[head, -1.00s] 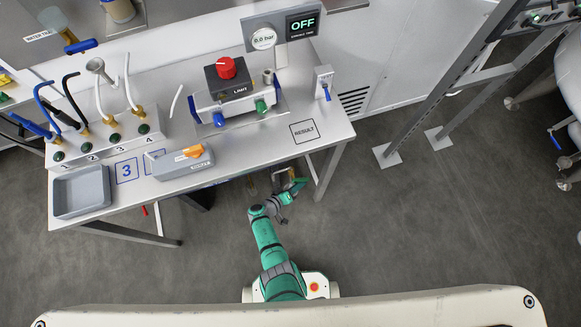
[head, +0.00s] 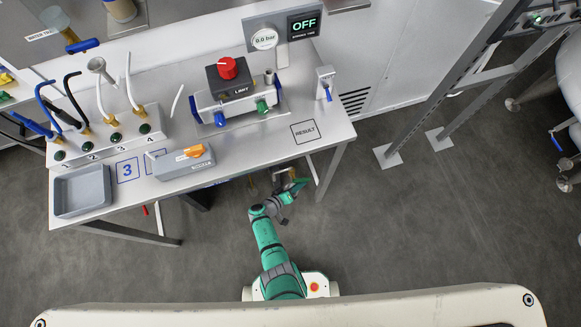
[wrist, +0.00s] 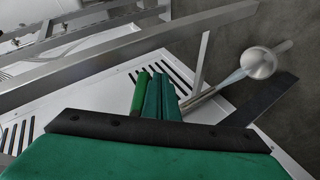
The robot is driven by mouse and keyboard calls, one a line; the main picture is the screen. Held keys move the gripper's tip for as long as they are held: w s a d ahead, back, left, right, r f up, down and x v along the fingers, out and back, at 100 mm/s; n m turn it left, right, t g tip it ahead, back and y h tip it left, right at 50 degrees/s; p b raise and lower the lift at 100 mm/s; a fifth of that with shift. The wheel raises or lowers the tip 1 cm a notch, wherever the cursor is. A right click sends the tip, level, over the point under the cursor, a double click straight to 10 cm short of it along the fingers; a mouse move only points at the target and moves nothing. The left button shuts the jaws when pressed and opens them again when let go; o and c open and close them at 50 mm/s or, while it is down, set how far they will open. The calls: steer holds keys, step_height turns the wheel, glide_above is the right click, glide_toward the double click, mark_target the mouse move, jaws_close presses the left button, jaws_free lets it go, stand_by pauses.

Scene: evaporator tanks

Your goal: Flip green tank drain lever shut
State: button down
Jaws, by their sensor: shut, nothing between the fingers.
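My gripper (wrist: 160,97) is shut in the wrist view, its two teal fingers together with nothing between them. A brighter green bar (wrist: 140,93), which looks like the green lever's handle, lies just left of the fingers, close alongside; I cannot tell whether they touch. Its lower end is hidden behind my gripper's dark edge. In the head view my gripper (head: 297,186) is low, at the front edge of the bench near its right leg. The green tank is not identifiable, and the lever cannot be made out in the head view.
A steel ball-shaped fitting (wrist: 258,62) on a pipe stands right of the fingers. A slotted white panel (wrist: 120,85) lies behind them, with metal frame bars beyond. The bench (head: 235,165) overhangs near my gripper. The floor (head: 430,230) to the right is clear.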

steer(key=shift+w, duration=0.1)
steer(key=shift+d+r, duration=0.15)
steer(key=shift+d, duration=0.05)
stand_by(0.5)
steer(key=shift+d, duration=0.25)
steer(key=shift+w, duration=0.1)
steer(key=shift+a, duration=0.25)
stand_by(0.5)
steer(key=shift+d+r, duration=0.1)
steer(key=shift+d, duration=0.1)
